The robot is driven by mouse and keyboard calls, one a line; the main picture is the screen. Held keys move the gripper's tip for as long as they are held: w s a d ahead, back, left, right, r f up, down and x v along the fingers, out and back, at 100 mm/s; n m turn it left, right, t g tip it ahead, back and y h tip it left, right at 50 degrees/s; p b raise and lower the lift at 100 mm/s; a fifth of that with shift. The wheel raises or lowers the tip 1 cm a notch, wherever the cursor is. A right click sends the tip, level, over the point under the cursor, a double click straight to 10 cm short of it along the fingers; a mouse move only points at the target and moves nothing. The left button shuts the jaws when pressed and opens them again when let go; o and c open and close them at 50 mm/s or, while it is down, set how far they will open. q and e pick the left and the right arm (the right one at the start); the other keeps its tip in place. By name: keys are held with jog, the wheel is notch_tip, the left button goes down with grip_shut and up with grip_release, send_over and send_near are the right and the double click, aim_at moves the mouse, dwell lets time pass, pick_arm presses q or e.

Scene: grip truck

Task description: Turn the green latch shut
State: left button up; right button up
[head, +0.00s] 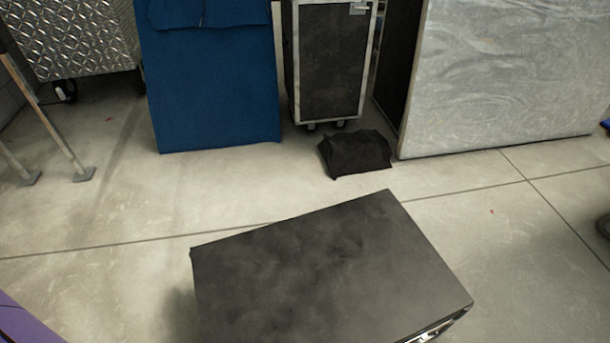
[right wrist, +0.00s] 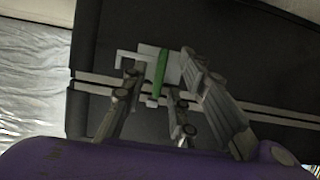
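In the right wrist view, the green latch (right wrist: 161,67) is a narrow green bar beside a pale metal plate on a dark panel (right wrist: 228,45). My right gripper (right wrist: 160,66) is open, with one finger on each side of the latch. The frame does not clearly show whether either finger touches it. The gripper's links hide part of the latch area. In the head view, a dark box (head: 320,270) stands in front of me; the latch is not visible there. Neither gripper shows in the head view.
Two pale strips (right wrist: 100,83) cross the dark panel. In the head view, a blue padded panel (head: 208,85), a dark wheeled case (head: 330,65), a black bundle (head: 355,153) and a grey slab (head: 500,75) stand behind the box. Concrete floor (head: 110,215) is clear around it.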

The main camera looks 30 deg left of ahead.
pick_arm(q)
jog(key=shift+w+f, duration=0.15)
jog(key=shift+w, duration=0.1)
pick_arm(e)
jog(key=shift+w+a+f, duration=0.2)
jog(key=shift+w+a, duration=0.15)
jog(key=shift+c, duration=0.4)
jog(key=c, duration=0.6)
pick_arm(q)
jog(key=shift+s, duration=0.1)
pick_arm(e)
grip_shut()
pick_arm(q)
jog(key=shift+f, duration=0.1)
